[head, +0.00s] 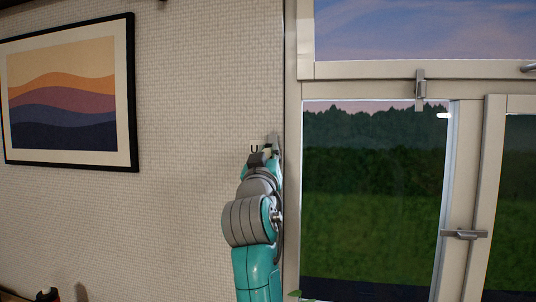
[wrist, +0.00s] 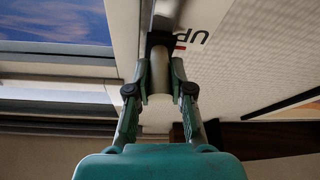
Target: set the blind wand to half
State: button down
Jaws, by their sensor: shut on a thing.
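The blind wand (wrist: 159,78) shows in the wrist view as a pale, upright cylinder below a dark fitting. My gripper (wrist: 160,70) is shut on it, with one green finger on each side. In the head view my gripper (head: 264,150) is raised against the wall, just left of the window frame. The wand cannot be made out there, as my arm covers that spot. A label with the dark letters "UP" (wrist: 193,37) and a red mark is on the wall right of the wand in the wrist view. The wand's exact setting cannot be told.
The window frame (head: 293,180) stands close to the right of my arm. Its panes carry metal latches (head: 464,234). A framed wave picture (head: 68,95) hangs on the wall at left. The wall between picture and arm is clear.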

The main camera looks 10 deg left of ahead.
jog(key=shift+f, duration=0.1)
notch_tip(320, 180, down, 25)
dwell(0.3)
jog(key=c, duration=1)
grip_release()
jog(key=shift+c, duration=0.2)
jog(key=shift+s, duration=0.1)
jog(key=v, duration=1.1)
jog(key=shift+s, duration=0.35)
jog(key=shift+f, duration=0.2)
